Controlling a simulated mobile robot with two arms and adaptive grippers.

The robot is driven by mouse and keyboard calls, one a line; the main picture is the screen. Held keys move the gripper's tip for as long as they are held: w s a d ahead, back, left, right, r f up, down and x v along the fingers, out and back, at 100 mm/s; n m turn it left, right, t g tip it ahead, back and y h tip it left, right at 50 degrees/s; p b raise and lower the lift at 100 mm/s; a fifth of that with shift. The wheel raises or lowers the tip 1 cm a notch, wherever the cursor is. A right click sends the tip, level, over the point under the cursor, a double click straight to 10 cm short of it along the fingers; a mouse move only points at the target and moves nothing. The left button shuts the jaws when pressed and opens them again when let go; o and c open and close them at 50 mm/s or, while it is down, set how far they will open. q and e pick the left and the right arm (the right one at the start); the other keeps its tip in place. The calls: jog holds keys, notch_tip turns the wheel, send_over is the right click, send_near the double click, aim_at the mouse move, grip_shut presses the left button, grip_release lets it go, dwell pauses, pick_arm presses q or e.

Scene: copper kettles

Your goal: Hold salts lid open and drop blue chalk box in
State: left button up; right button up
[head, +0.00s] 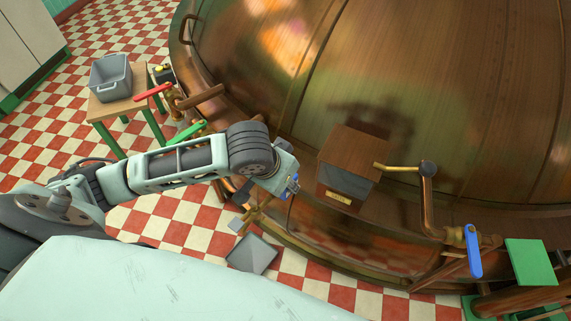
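A brown wooden box (338,182) with a sloping lid (354,153) and a small yellowish label is fixed at the side of the big copper kettle (400,80). Its lid looks shut, and the label is too small to read. My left arm comes in from the left, and my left gripper (289,186) is just left of the wooden box, apart from it. Its fingers are mostly hidden, so I cannot tell whether they are open. A small blue patch shows at its tip; I cannot tell what it is. My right gripper is out of view. I see no clear blue chalk box.
A grey tub (110,78) stands on a small green-legged table (112,106) at upper left. Red (153,91) and green (187,132) valve handles stick out from the kettle. A pipe with a blue handle (474,252) is at right. A grey pan (251,254) is low at centre.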

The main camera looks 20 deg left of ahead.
pick_arm(q)
jog(key=w+d+r+m+g+h+p, duration=0.1)
jog(key=w+d+m+g+h+p, duration=0.2)
jog(key=m, duration=0.5)
jog(key=w+d+r+m+g+h+p, duration=0.1)
jog(key=w+d+r+m+g+p, duration=0.2)
jog(key=m+p, duration=0.4)
jog(key=shift+m+t, duration=0.6)
jog(key=shift+t, duration=0.2)
jog(key=w+f+b, duration=0.1)
jog(key=w+b, duration=0.1)
jog(key=w+d+f+b, duration=0.1)
jog(key=w+b, duration=0.2)
jog(key=w+f+b, duration=0.1)
jog(key=w+b, duration=0.2)
jog(key=shift+d+f, duration=0.3)
jog(key=shift+d, duration=0.1)
jog(key=w+b, duration=0.9)
jog(key=shift+w+d+b, duration=0.15)
jog(key=shift+w+b, duration=0.1)
jog(key=shift+b, duration=0.1)
jog(key=shift+w+r+b, duration=0.2)
jog(key=shift+w+b, duration=0.4)
jog(key=shift+b, duration=0.1)
jog(key=s, duration=1.9)
jog(key=shift+a, duration=0.35)
